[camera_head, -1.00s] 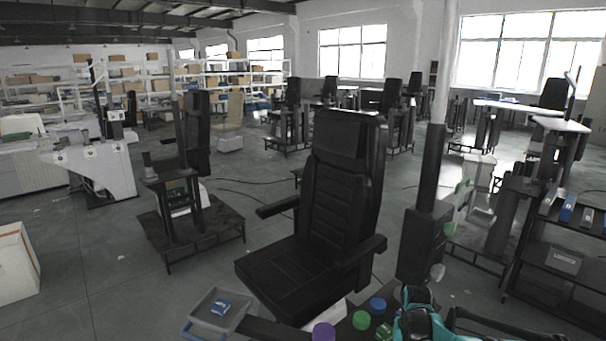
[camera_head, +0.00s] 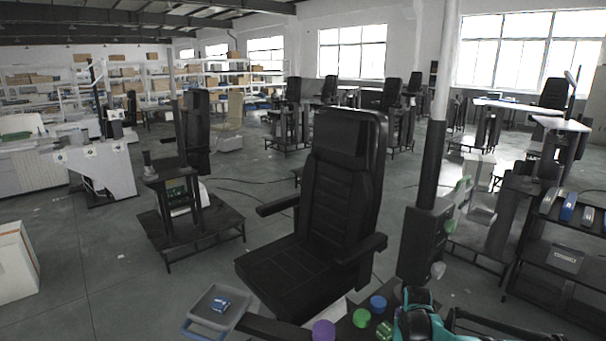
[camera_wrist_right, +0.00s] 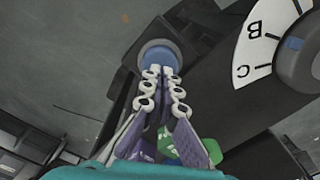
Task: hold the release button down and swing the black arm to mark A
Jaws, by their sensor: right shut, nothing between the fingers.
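A blue round button (camera_wrist_right: 158,53) lies at the fingertips of my right gripper (camera_wrist_right: 162,74). The gripper is shut and empty, its fingertips over the button's near edge; I cannot tell whether they press it. A blue round top also shows in the head view (camera_head: 378,302), beside a green one (camera_head: 362,318) and a purple one (camera_head: 323,330). A white dial (camera_wrist_right: 268,38) with letters B and C shows in the right wrist view; mark A is not visible. A black arm (camera_head: 278,328) carries a grey tray (camera_head: 207,318). My left gripper is out of view.
A black padded chair (camera_head: 345,180) stands just behind the buttons. A dark column (camera_head: 430,165) rises to their right. A rack (camera_head: 570,235) stands at the far right. Grey floor (camera_head: 100,265) is open at the left.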

